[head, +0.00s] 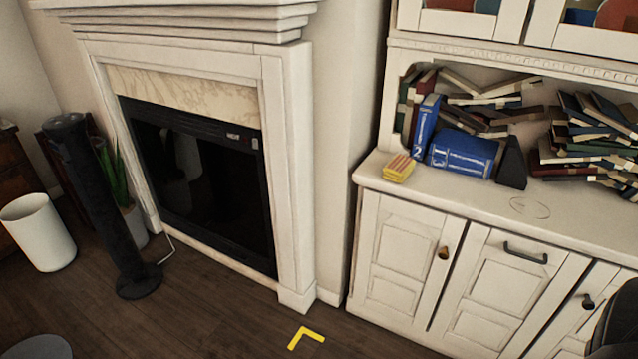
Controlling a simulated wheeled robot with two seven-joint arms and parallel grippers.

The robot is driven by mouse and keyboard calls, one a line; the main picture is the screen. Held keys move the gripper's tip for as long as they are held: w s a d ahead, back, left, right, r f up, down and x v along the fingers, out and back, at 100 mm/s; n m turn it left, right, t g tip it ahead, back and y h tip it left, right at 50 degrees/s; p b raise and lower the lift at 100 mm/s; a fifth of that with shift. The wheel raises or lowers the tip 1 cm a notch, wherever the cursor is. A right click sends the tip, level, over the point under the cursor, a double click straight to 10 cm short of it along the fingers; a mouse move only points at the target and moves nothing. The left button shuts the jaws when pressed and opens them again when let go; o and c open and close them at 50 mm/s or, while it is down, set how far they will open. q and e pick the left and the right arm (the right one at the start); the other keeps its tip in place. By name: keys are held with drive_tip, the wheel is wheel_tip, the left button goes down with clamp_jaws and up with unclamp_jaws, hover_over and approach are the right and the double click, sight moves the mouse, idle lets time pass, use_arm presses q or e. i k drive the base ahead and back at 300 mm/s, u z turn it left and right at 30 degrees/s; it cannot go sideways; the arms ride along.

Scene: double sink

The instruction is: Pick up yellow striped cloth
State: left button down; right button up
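The yellow striped cloth (398,167) looks like a small folded block, yellow with reddish stripes on top. It lies on the left end of the white cabinet's top (440,194), near the front edge, in front of a standing blue book. Nothing covers it from this view. Neither of my grippers can be made out in the head view.
Blue books (463,152) and a dark wedge-shaped object (512,165) stand right of the cloth. Messy book piles (590,135) fill the shelf. A fireplace (200,175), dark tower (100,200) and white bin (38,232) are left.

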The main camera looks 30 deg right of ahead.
sight(397, 169)
drive_tip(key=u, duration=0.45)
drive_tip(key=i, duration=0.95)
drive_tip(key=z, duration=0.7)
drive_tip(key=i, duration=1.1)
drive_tip(key=z, duration=1.05)
